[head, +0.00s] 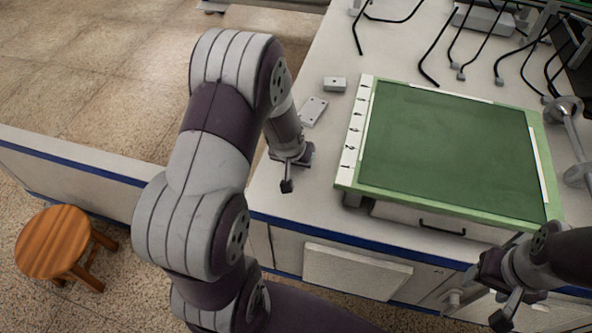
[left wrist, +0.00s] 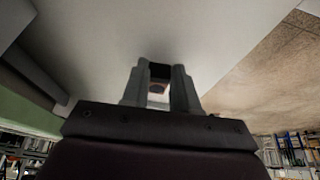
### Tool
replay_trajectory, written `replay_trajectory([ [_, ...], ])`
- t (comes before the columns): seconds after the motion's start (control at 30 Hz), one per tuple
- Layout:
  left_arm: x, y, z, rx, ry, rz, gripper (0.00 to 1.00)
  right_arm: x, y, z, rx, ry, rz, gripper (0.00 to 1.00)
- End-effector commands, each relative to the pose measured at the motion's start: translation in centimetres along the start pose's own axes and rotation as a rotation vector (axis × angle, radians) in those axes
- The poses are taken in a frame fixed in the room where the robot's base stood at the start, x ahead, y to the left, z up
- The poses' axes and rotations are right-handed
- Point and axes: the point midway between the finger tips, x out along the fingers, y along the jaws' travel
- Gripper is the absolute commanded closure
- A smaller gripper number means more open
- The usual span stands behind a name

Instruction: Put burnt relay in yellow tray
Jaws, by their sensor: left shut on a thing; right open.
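My left gripper (head: 289,172) hangs over the bench top, left of the green board. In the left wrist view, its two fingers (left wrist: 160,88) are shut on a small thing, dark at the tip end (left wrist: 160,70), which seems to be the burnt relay. A pale patch with a dark round spot shows between the fingers. In the head view the held thing is too small to make out clearly. My right gripper (head: 506,308) is open at the lower right, in front of the bench. I see no yellow tray in either view.
A green board (head: 450,150) with white edge strips covers the bench middle. A small pale box (head: 335,84) and a grey plate (head: 313,111) lie left of it. Black cables (head: 430,60) lie behind. A wooden stool (head: 54,240) stands on the floor at left.

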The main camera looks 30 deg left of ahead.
Motion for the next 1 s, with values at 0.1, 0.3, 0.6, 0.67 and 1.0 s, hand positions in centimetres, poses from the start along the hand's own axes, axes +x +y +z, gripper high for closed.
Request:
replay_trajectory([
  [0.1, 1.6, 0.0, 0.6, 0.002, 0.002, 0.000, 1.00, 1.4, 0.0, 0.2, 0.000, -0.001, 0.000, 0.42],
  [0.3, 1.4, 0.0, 0.5, 0.002, 0.001, 0.000, 1.00, 1.1, 0.0, 0.1, 0.000, 0.000, 0.000, 0.42],
  [0.6, 1.6, 0.0, 0.7, 0.001, 0.001, 0.000, 0.46, 1.4, 0.0, 0.2, 0.000, 0.000, 0.000, 0.42],
  [0.67, 1.6, 0.0, 0.7, 0.001, 0.001, 0.000, 0.46, 1.4, 0.0, 0.2, 0.000, -0.001, 0.000, 0.42],
  [1.0, -3.0, 0.0, 0.1, 0.000, 0.003, 0.000, 0.46, -1.6, 0.0, -0.2, 0.000, -0.001, 0.000, 0.42],
])
